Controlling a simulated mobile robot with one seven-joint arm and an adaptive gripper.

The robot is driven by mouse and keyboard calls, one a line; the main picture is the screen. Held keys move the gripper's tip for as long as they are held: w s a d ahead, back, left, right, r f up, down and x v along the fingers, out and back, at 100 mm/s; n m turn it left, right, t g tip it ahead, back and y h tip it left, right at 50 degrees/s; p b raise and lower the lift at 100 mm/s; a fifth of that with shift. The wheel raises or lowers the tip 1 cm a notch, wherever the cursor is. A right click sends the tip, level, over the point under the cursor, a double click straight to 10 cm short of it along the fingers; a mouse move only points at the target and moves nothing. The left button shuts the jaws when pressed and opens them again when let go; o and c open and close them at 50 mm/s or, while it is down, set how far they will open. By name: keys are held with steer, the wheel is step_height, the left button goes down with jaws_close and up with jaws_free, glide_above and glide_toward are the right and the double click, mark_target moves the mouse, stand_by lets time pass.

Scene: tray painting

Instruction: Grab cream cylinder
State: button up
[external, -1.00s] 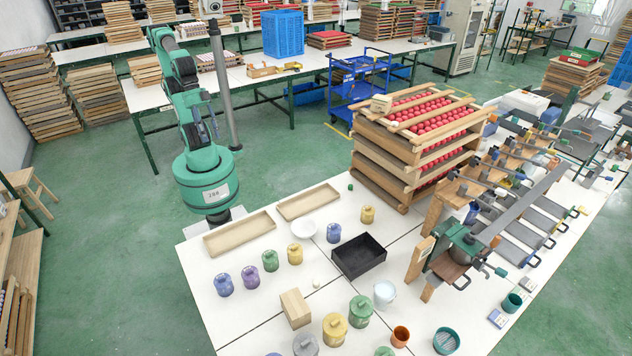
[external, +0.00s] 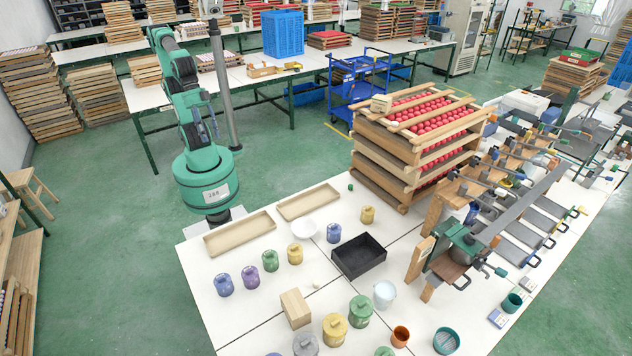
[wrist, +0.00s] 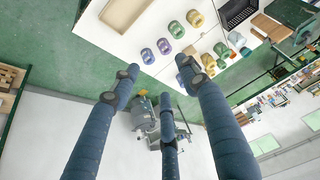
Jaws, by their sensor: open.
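A small cream piece (external: 316,284), likely the cream cylinder, stands on the white table between the wooden block (external: 295,308) and the black tray (external: 359,256). It is too small to tell its exact shape, and I cannot make it out surely in the wrist view. My gripper (wrist: 158,76) is open and empty in the wrist view, its blue fingers spread. It is high up and well away from the cream piece. In the external view my arm is folded up at the table's far left corner.
Stacked wooden frames (external: 400,165) rise behind.

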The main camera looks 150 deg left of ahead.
steer(key=w+a+r+n+g+p, duration=0.1)
steer(key=w+a+r, duration=0.15)
steer(key=w, duration=1.45)
steer(key=w+a+f+n+g+p, duration=0.1)
steer(key=w+a+f, duration=0.15)
steer(key=w, duration=0.55)
steer(key=w+a+f+n+g+p, duration=0.1)
steer(key=w+a+f, duration=0.15)
steer(key=w, duration=0.55)
steer(key=w+a+f+n+g, duration=0.1)
steer(key=w+a+f, duration=0.3)
steer(key=w+f, duration=1)
steer(key=w+a+f, duration=0.2)
steer(key=f, duration=0.4)
steer(key=w+a+f+n+g+p, duration=0.1)
steer(key=w+a+f, duration=0.1)
steer(key=f, duration=0.5)
steer(key=w+a+f, duration=0.1)
steer(key=w+f, duration=0.3)
steer(key=f, duration=0.3)
steer(key=shift+w+a+f+n+g+p, duration=0.15)
steer(key=shift+w+a+n+g+p, duration=0.15)
steer(key=shift+a+p, duration=0.1)
steer(key=shift+f, duration=0.15)
